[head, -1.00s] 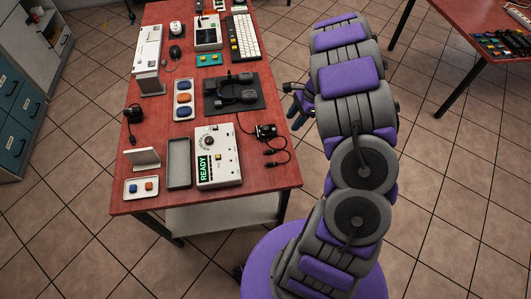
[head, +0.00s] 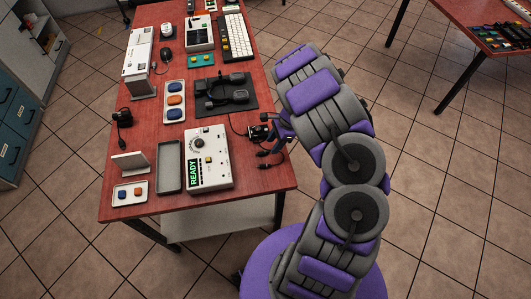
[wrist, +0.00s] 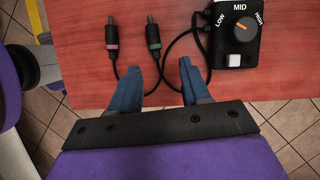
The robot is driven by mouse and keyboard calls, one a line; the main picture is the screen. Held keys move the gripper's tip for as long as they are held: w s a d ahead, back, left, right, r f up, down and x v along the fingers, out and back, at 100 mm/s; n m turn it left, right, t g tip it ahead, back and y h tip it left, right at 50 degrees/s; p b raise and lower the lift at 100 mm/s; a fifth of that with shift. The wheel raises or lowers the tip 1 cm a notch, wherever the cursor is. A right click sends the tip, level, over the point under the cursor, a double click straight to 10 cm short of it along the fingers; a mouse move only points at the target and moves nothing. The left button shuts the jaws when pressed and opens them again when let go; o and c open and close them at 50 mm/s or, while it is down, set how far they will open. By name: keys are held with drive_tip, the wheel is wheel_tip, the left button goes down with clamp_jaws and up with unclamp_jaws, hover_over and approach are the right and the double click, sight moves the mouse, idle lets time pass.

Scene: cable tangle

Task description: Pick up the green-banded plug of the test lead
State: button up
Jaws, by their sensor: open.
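In the wrist view the green-banded plug (wrist: 152,38) lies on the red table, a dark cylinder with a metal tip pointing away from me. A second plug with a pink band (wrist: 111,38) lies to its left, apart from it. Both have black leads. My gripper (wrist: 160,68) is open and empty, its blue fingers pointing toward the plugs. The green-banded plug is just beyond the fingertips, nearer the left finger. In the head view my gripper (head: 279,128) is over the table's right edge; the plugs there are too small to tell apart.
In the head view a white READY box (head: 208,158), a grey tray (head: 169,167) and a black mat (head: 240,103) are to the left.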

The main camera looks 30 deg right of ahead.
sight(265, 151)
drive_tip(key=a+f, duration=0.2)
drive_tip(key=a, duration=0.1)
drive_tip(key=shift+w+a+f+b, duration=0.1)
drive_tip(key=shift+a+f+b, duration=0.05)
drive_tip(key=shift+b, duration=0.15)
drive_tip(key=shift+a, duration=0.25)
drive_tip(key=shift+d, duration=0.65)
drive_tip(key=shift+c, duration=0.6)
drive_tip(key=shift+d+f, duration=0.1)
drive_tip(key=shift+d, duration=0.3)
drive_tip(key=c, duration=0.3)
drive_tip(key=shift+a, duration=0.65)
clamp_jaws()
